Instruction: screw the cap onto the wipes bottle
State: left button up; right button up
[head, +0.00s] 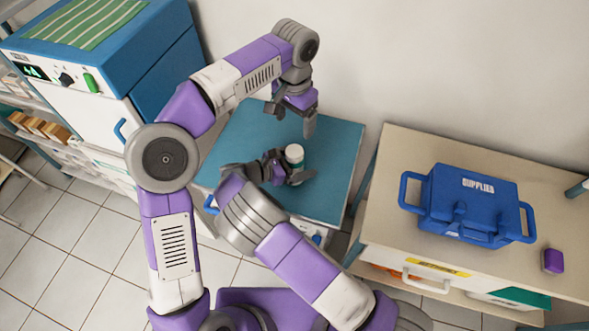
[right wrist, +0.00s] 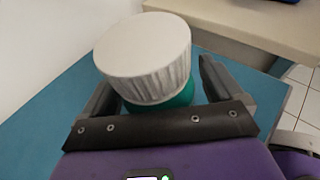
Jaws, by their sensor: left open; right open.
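The wipes bottle (head: 297,166) stands on the blue-green top of a small cabinet (head: 335,158). Its green body (right wrist: 172,99) shows below the cap in the right wrist view. The white ribbed cap (head: 294,151) sits on top of the bottle; it also shows large in the right wrist view (right wrist: 145,58). Whether its thread is engaged cannot be told. My right gripper (head: 288,174) is open, with one finger on either side of the bottle below the cap. My left gripper (head: 292,117) is open and empty, pointing down above and behind the bottle.
A beige table (head: 400,158) on the right holds a blue supplies case (head: 470,203) and a small purple item (head: 553,261). A blue and white appliance (head: 150,60) with a striped green cloth (head: 85,20) stands at the left. A wall rises behind.

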jog(key=v, duration=0.7)
jog(key=shift+a+p, duration=0.25)
jog(key=shift+p, duration=0.2)
jog(key=shift+s+r, duration=0.1)
jog(key=shift+s, duration=0.05)
